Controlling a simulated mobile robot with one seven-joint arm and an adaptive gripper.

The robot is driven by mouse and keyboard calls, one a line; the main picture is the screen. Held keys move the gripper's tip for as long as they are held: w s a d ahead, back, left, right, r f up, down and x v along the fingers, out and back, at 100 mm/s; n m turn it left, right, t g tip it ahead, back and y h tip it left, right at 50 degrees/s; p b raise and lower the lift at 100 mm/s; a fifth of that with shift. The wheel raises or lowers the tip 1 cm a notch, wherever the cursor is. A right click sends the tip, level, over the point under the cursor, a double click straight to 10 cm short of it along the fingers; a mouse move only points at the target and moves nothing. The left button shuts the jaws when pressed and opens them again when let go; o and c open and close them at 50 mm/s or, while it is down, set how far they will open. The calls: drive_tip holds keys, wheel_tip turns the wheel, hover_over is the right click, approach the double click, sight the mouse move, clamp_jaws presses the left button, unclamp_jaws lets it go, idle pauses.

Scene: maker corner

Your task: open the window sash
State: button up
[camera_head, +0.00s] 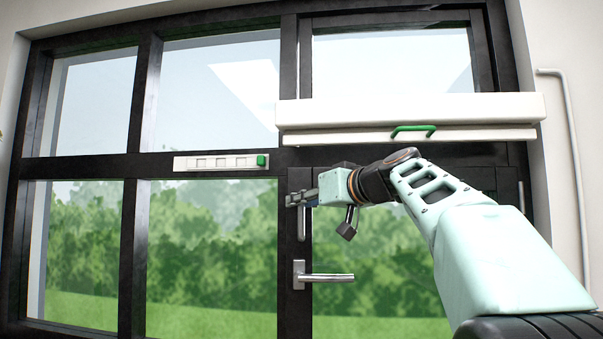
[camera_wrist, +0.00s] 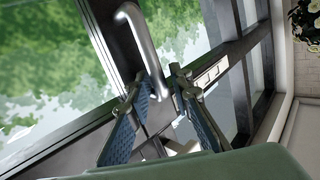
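The window sash is a black-framed glazed panel (camera_head: 400,235) at the right in the head view; it looks closed in its frame, partly hidden by my arm. A silver lever handle (camera_head: 325,277) juts right from its left stile. Above it is a vertical silver grip (camera_head: 302,222), its upper end at my gripper (camera_head: 300,200). In the wrist view, a curved silver bar handle (camera_wrist: 137,32) runs down between the fingertips of my gripper (camera_wrist: 162,82). The fingers are apart, one on each side of the bar. Whether either finger touches it cannot be told.
A white box-like cassette (camera_head: 410,107) with a green handle (camera_head: 413,130) sticks out above my arm. A white strip with a green slider (camera_head: 262,160) is on the middle crossbar. A white pipe (camera_head: 566,150) runs down the right wall. A plant (camera_wrist: 306,22) shows at the wrist view's upper right.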

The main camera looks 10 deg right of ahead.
drive_tip(key=a+f+b+v, duration=0.1)
drive_tip(key=b+v, duration=0.5)
drive_tip(key=v, duration=0.7)
drive_tip(key=shift+s, duration=0.4)
idle(0.3)
drive_tip(key=shift+r, duration=0.1)
